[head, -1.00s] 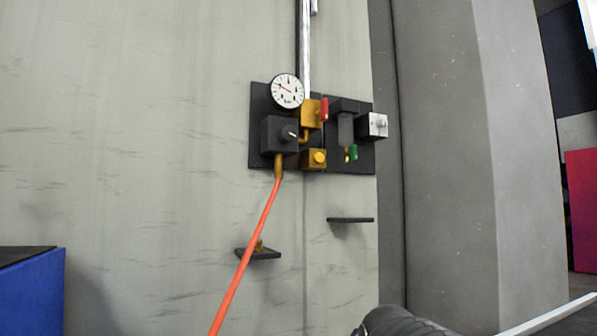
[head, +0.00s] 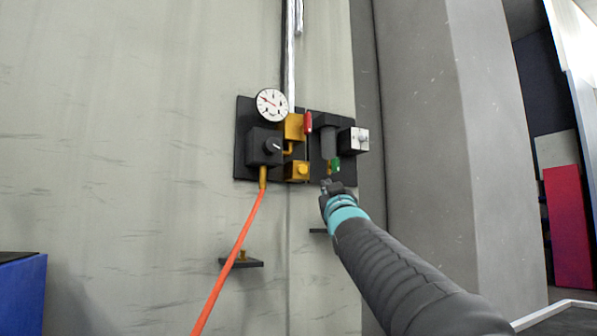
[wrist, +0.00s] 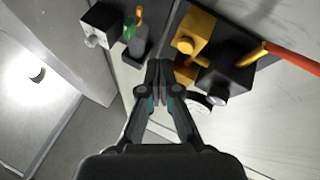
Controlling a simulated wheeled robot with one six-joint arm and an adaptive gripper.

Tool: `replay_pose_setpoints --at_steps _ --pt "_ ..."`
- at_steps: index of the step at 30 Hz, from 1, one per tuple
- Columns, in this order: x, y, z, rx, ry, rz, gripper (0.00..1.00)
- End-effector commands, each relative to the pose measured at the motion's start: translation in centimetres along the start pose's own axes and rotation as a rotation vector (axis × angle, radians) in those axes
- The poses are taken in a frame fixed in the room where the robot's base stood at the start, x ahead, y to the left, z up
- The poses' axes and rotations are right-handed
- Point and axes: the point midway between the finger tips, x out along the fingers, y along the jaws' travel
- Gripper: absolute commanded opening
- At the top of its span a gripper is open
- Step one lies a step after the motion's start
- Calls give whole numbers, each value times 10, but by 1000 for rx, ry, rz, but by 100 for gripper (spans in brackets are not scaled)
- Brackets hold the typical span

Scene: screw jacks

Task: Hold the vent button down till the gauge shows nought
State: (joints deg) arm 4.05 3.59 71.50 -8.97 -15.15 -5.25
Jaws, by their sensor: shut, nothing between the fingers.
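The vent button is a round yellow knob (head: 302,169) on a yellow block, low in the middle of the black wall panel. It also shows in the wrist view as a yellow button (wrist: 184,44). The round white gauge (head: 272,105) is at the panel's upper left; its red needle points to the upper left, its figures too small to read. In the wrist view the gauge (wrist: 199,105) is partly hidden. My gripper (head: 328,184) is shut and empty, to the lower right of the button. In the wrist view its fingertips (wrist: 159,64) are apart from the button.
A red lever (head: 308,122), a black knob box (head: 262,147), a green-handled valve (head: 335,164) and a white switch box (head: 354,140) crowd the panel. An orange hose (head: 233,255) hangs below. A small shelf (head: 241,263) juts from the wall.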

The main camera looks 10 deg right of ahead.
Motion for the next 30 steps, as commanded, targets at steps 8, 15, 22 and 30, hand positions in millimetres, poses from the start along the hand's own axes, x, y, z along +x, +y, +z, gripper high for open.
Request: replay_pose_setpoints --at_steps 8,15,22,30 --pt "-3 10 -59 -42 199 43 0" --pt "-4 10 -65 -58 226 49 0" --pt "-3 10 -64 -58 224 49 0" --pt "15 2 -59 -57 223 47 0"
